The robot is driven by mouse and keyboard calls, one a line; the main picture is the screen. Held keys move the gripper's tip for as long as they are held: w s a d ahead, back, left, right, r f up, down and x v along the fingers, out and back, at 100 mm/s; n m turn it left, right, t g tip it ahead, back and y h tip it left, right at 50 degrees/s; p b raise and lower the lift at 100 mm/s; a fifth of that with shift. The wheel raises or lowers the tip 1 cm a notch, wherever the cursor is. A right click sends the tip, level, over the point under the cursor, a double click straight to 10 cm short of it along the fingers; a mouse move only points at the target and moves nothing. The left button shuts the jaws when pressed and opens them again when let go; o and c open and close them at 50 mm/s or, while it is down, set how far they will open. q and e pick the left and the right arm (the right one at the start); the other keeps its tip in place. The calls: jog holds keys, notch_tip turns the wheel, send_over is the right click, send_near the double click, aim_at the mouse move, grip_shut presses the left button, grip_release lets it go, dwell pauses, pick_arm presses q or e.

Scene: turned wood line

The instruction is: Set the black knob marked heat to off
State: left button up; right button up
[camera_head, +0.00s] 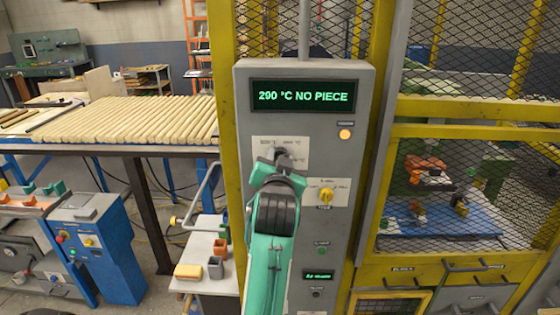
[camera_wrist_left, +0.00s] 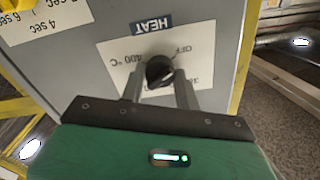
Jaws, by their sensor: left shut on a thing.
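The black heat knob (camera_wrist_left: 160,71) sits on a white plate (camera_wrist_left: 120,55) under a dark HEAT label (camera_wrist_left: 151,24), which reads upside down in the left wrist view. The plate shows 400 °C, OFF and a third, partly hidden marking. My left gripper (camera_wrist_left: 160,84) has its two fingers on either side of the knob, shut on it. In the head view my left gripper (camera_head: 279,160) covers most of the knob on the grey control panel (camera_head: 245,120). I cannot tell exactly which mark the knob points to. The display (camera_head: 306,96) reads 290 °C NO PIECE. My right gripper is not in view.
A yellow knob (camera_head: 326,195) sits on its own plate just right of my left arm. An orange lamp (camera_head: 345,134) glows above it. Yellow mesh guarding (camera_head: 470,105) stands to the right. A table with wooden rods (camera_head: 130,122) and a small side table (camera_head: 207,285) are to the left.

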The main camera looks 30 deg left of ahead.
pick_arm(q)
jog(key=shift+f, duration=0.15)
jog(key=o, duration=1)
